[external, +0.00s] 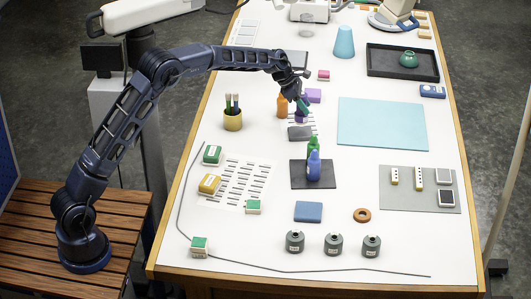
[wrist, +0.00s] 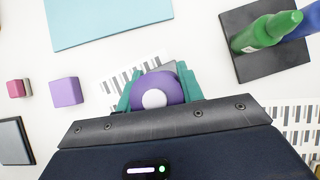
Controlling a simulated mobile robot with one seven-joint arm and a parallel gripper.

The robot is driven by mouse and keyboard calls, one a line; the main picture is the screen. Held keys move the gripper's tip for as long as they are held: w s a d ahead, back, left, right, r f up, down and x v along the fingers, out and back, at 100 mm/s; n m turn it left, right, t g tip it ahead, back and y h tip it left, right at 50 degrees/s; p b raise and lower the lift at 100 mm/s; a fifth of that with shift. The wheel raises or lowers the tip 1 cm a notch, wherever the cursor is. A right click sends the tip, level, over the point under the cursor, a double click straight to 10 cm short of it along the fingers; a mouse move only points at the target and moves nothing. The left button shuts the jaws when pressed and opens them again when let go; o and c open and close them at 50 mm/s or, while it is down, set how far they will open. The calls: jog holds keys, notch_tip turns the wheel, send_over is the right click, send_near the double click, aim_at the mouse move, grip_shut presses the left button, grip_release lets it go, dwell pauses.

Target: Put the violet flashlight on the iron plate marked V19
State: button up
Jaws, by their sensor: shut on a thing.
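My gripper (external: 303,104) has teal fingers shut on the violet flashlight (external: 300,115). In the wrist view the flashlight (wrist: 171,82) shows as a violet round end with a pale disc, between the fingers. It is over a striped white sheet; I cannot tell whether it touches the table. A small dark grey plate (external: 300,133) lies just in front of it in the external view. A larger dark plate (external: 298,182) holds a green bottle (external: 313,145) and a blue bottle (external: 314,168). Another dark plate (external: 297,58) lies partly behind my arm. No V19 mark is legible.
An orange upright object (external: 282,106) stands close left of the flashlight. A violet block (external: 314,96) and a pink block (external: 323,76) lie behind it. A pen cup (external: 233,121) stands at left. The pale teal mat (external: 382,123) at right is clear.

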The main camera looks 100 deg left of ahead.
jog(key=shift+f, duration=2.15)
jog(key=shift+f, duration=0.1)
jog(key=o, duration=1.1)
